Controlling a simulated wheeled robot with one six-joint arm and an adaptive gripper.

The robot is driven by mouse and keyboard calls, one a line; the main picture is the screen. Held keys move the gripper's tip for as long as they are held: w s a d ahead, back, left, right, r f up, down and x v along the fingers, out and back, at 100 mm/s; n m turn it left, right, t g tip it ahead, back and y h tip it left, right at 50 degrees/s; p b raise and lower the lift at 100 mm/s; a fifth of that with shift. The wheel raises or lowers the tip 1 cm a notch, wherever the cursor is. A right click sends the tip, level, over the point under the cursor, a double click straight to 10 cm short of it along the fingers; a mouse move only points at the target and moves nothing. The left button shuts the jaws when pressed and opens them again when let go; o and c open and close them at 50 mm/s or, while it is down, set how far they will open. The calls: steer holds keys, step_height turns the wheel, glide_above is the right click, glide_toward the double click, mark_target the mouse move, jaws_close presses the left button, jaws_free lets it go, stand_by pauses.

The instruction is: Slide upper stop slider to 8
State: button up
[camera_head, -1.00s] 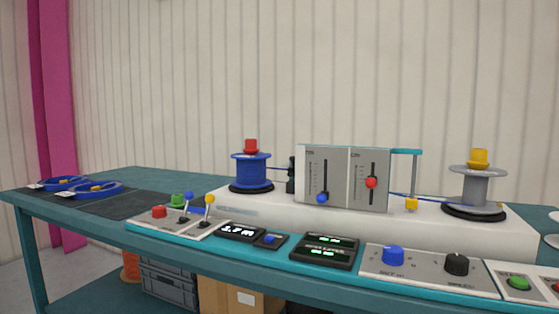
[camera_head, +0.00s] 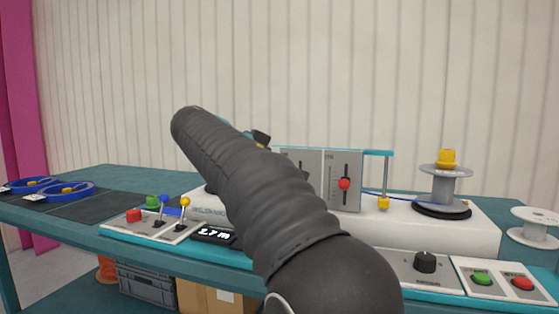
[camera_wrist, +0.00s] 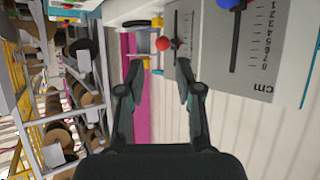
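The grey panel (camera_head: 354,160) with two vertical sliders stands on the white machine. Its right slider has a red knob (camera_head: 344,184) about mid-slot. The left slider is mostly behind my arm, its knob hidden. In the wrist view the panel (camera_wrist: 280,40) appears upside down at the upper right. It shows the red knob (camera_wrist: 163,44), a blue knob (camera_wrist: 230,3) at the top edge, and a cm scale. I cannot read which slider is the upper stop. My gripper (camera_wrist: 160,78) is open and empty, apart from both knobs, with the red knob beyond its fingertips.
A grey spool (camera_head: 445,185) with a yellow cap stands right of the panel. Levers (camera_head: 170,215), a display (camera_head: 213,236), a black dial (camera_head: 425,262) and green and red buttons (camera_head: 523,283) line the front edge. Shelves with reels (camera_wrist: 60,100) show in the wrist view.

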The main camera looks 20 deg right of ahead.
mark_target(345, 184)
steer(key=d+f+m, duration=0.1)
steer(key=d, duration=0.2)
steer(key=w+d+f, duration=0.1)
steer(key=d, duration=0.3)
steer(key=d+f+m+h, duration=0.1)
steer(key=d, duration=0.3)
steer(key=shift+w+d+f+m+g, duration=0.2)
steer(key=shift+w+f+m+g, duration=0.05)
steer(key=shift+w+m+g, duration=0.1)
jaws_close()
steer(key=shift+r+p, duration=0.35)
steer(key=shift+r, duration=1.2)
steer(key=shift+o, duration=2.1)
jaws_free()
